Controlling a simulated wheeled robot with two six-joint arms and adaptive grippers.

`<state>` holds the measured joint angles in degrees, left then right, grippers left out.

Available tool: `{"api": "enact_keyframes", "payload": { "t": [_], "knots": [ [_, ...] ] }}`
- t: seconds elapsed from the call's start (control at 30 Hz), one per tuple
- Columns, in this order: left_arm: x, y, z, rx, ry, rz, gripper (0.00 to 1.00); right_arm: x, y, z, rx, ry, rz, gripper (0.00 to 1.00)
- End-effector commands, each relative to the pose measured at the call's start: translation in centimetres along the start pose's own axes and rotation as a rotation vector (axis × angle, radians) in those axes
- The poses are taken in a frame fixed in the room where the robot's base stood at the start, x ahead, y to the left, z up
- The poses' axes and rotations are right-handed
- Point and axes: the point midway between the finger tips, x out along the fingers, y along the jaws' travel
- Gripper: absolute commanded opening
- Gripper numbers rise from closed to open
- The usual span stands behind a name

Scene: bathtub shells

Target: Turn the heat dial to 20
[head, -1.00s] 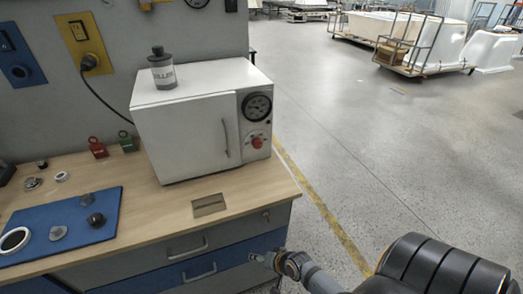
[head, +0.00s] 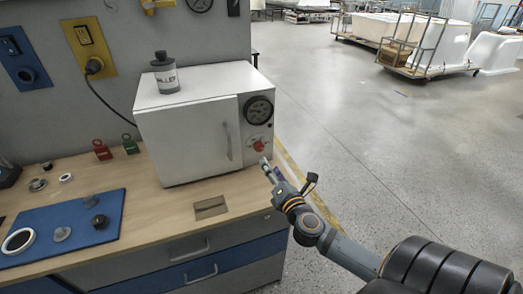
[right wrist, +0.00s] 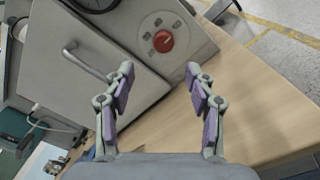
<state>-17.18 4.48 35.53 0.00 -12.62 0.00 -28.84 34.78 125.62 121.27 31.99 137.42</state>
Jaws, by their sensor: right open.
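The heat dial is a red knob (head: 259,145) on the front right panel of a white oven (head: 190,140), below a round black gauge (head: 259,109). In the right wrist view the red knob (right wrist: 163,41) sits ahead of my fingers, with small dark marks around it too small to read. My right gripper (head: 265,163) is just in front of and below the knob in the head view. In the right wrist view my right gripper (right wrist: 160,78) is open and empty, its purple-padded fingers apart and not touching the knob. My left gripper is out of view.
The oven stands on a wooden bench (head: 170,225) with a grey bottle (head: 165,73) on top. The oven door handle (right wrist: 85,62) sticks out left of the knob. A blue mat (head: 60,215) with small parts lies at the left.

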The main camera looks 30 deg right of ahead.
Motion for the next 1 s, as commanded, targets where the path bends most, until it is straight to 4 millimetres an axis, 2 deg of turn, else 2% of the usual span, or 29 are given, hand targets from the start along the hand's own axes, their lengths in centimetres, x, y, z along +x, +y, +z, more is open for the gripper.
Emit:
{"api": "enact_keyframes", "payload": {
  "t": [0.13,0.23,0.5,0.7,1.0],
  "knots": [
    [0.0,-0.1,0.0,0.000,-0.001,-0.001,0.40,0.2,-0.5,0.2,0.043,-0.008,-0.022,0.56],
    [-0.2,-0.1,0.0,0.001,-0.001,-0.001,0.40,1.0,-0.5,0.3,0.041,-0.009,-0.022,0.56],
    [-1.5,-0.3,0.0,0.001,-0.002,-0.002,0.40,6.6,-0.3,0.5,0.042,-0.010,-0.021,0.56],
    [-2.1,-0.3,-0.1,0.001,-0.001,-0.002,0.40,9.7,-0.5,0.3,0.039,-0.007,-0.020,0.56],
    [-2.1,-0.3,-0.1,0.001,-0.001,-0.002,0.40,10.5,-0.6,0.2,0.036,-0.005,-0.019,0.56]
  ]
}}
